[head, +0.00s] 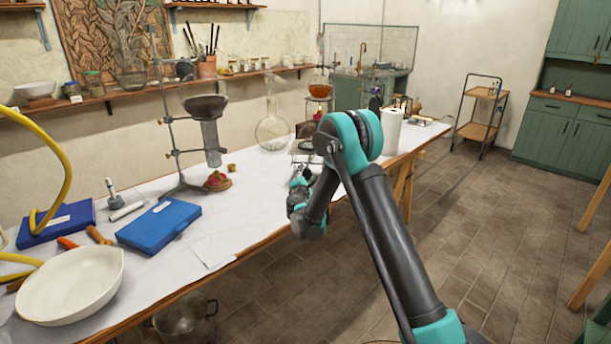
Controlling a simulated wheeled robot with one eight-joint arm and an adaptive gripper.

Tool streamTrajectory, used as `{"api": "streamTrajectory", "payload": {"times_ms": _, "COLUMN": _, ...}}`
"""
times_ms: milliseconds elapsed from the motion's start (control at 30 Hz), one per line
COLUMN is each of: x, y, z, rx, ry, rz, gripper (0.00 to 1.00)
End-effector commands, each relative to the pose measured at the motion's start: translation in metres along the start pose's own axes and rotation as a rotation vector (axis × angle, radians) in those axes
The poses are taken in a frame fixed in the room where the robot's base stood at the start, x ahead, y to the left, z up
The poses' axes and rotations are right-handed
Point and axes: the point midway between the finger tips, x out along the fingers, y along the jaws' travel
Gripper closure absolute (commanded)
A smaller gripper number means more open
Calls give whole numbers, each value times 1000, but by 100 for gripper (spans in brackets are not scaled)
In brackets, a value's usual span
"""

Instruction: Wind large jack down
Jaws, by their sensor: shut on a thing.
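The large jack (304,159) stands on the white-covered bench near its front edge, past the middle. It is small in the head view and partly hidden by my arm, so its height is hard to tell. My gripper (303,174) reaches over the bench edge to the jack's near side. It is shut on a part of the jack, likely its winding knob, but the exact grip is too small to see.
A large clear flask (272,128) stands left of the jack, and a flask of orange liquid (320,87) is behind it. A white paper roll (392,131) stands to the right. A stand with a funnel (206,108) and a blue case (159,226) are nearer.

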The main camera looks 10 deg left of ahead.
Motion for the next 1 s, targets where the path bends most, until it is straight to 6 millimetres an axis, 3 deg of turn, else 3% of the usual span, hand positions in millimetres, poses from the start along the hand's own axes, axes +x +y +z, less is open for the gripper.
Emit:
{"api": "streamTrajectory", "payload": {"times_ms": 600, "x": -2, "y": -1, "z": -1, "rx": -548, "ry": 2, "rz": 0, "gripper": 85}}
{"api": "streamTrajectory", "payload": {"times_ms": 1000, "x": -1, "y": -2, "z": -1, "rx": -734, "ry": 2, "rz": 0, "gripper": 85}}
